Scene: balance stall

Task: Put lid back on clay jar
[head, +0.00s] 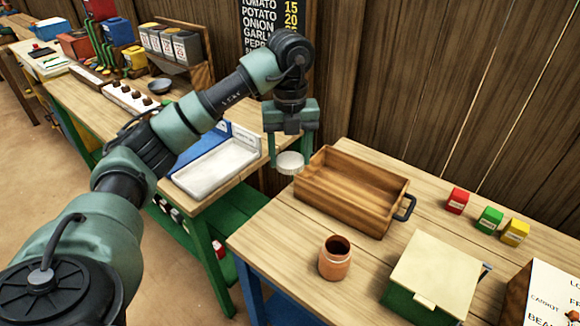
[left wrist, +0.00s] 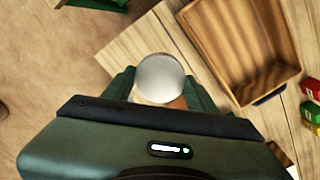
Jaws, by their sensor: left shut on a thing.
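An orange-brown clay jar (head: 335,258) stands upright and open on the near table, its dark mouth facing up. My left gripper (head: 290,160) is shut on a round whitish lid (head: 290,163) and holds it in the air near the table's left corner, left of the wooden tray. In the left wrist view the lid (left wrist: 160,78) sits between the two green fingers (left wrist: 160,85). A bit of orange-brown shows just below the lid there, mostly hidden. The lid is apart from the jar, up and to its left in the head view. My right gripper is not in view.
A wooden tray (head: 345,205) with a dark handle stands behind the jar. A green box with a cream lid (head: 437,270) stands to its right. Red, green and yellow small boxes (head: 488,220) lie farther right. The table's left part (head: 270,235) is clear.

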